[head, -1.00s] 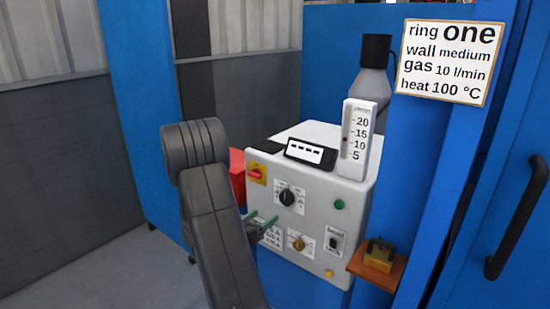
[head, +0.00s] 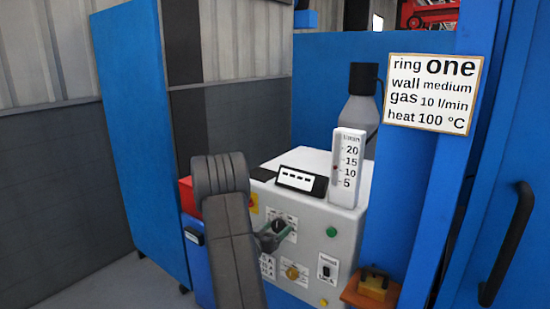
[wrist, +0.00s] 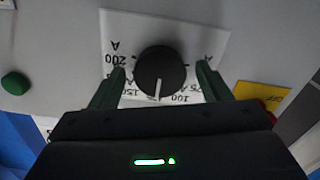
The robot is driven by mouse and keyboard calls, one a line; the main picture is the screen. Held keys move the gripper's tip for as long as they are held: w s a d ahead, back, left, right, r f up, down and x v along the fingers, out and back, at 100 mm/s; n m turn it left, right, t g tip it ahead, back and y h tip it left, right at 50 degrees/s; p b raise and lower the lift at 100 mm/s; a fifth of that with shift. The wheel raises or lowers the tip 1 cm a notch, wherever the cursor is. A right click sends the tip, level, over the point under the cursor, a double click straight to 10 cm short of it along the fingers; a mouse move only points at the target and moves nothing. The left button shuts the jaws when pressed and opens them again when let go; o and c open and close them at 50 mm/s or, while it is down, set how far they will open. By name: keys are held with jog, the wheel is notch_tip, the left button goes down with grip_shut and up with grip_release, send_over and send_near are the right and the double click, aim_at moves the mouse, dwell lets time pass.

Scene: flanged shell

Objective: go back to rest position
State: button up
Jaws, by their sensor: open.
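My gripper (head: 270,236) is open at the front of the white machine panel (head: 310,258). In the wrist view my gripper (wrist: 161,70) has one green finger on each side of the black rotary knob (wrist: 160,74). A gap shows between the knob and each finger; whether the tips reach its depth I cannot tell. The knob's scale reads upside down there, and its white pointer line faces down, between the 150 and 100 marks. In the head view the knob (head: 287,226) is partly hidden by the gripper. Nothing is held.
A green button (head: 332,232), a yellow knob (head: 293,273) and a switch (head: 327,267) are near on the panel. A flow gauge (head: 347,170) and a display (head: 301,180) stand on top. A sign (head: 434,93) hangs right.

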jog(key=b+v, duration=0.1)
jog(key=v, duration=1.3)
jog(key=x, duration=1.4)
jog(key=shift+w+f, duration=0.1)
jog(key=shift+f, duration=0.05)
jog(key=shift+m+b, duration=0.45)
jog(key=shift+m, duration=0.55)
jog(key=m+b, duration=0.3)
jog(key=m, duration=0.1)
jog(key=shift+m, duration=0.4)
jog(key=m+b, duration=0.5)
jog(key=m, duration=0.1)
jog(key=shift+m, duration=0.3)
jog(key=v, duration=0.4)
jog(key=shift+r, duration=0.2)
jog(key=shift+s+a, duration=0.4)
jog(key=shift+s, duration=0.2)
